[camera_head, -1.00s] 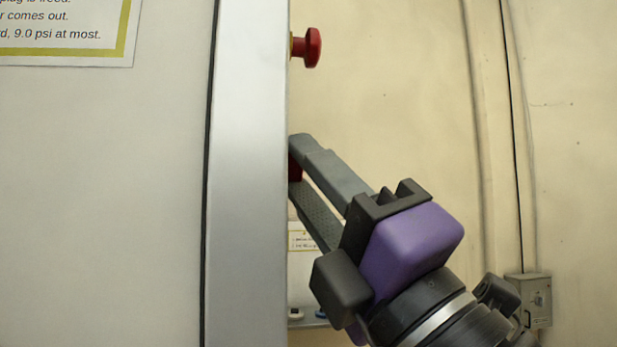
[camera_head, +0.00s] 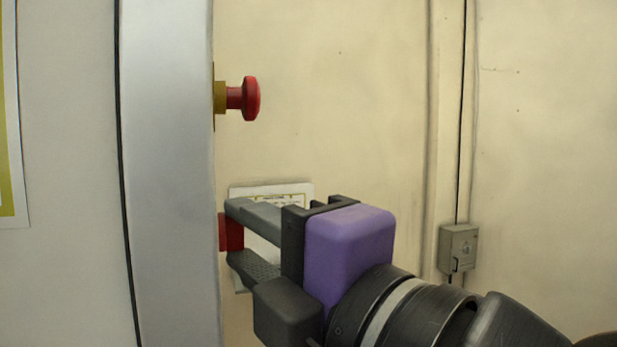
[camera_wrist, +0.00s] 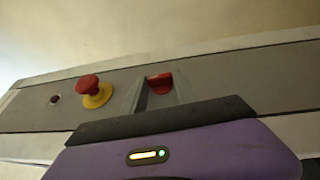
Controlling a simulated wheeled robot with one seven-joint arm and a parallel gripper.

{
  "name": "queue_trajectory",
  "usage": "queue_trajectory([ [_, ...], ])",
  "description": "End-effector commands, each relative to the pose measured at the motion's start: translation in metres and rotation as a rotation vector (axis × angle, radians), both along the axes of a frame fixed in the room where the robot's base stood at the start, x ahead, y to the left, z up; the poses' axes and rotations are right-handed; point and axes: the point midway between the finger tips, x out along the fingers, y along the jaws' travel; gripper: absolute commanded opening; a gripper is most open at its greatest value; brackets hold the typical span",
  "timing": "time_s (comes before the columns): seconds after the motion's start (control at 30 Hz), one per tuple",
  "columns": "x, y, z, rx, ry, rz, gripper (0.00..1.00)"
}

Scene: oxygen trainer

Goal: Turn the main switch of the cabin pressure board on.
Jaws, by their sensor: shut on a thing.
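The board shows nearly edge-on in the head view, behind its pale metal edge (camera_head: 170,180). A red switch handle (camera_head: 230,232) sticks out from its face, low down, between the fingertips of my gripper (camera_head: 238,232). In the wrist view the same red handle (camera_wrist: 160,83) stands between the two grey fingers on the grey panel (camera_wrist: 225,72). My gripper is shut on this handle. The fingers hide its sides, and no on or off mark is legible. I cannot tell its exact turn.
A red mushroom button (camera_head: 250,98) on a yellow collar sits above the handle; the wrist view shows it left of my fingers (camera_wrist: 90,85). A dark round hole (camera_wrist: 55,99) lies farther left. A grey box (camera_head: 458,248) and conduits are on the back wall.

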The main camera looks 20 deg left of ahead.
Motion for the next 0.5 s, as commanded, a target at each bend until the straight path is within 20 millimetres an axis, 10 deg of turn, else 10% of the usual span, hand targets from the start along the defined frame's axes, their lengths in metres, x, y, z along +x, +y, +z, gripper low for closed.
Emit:
queue_trajectory([
  [0.5, 0.0015, 0.0012, 0.0199, -0.275, 0.402, 0.001, 0.0],
])
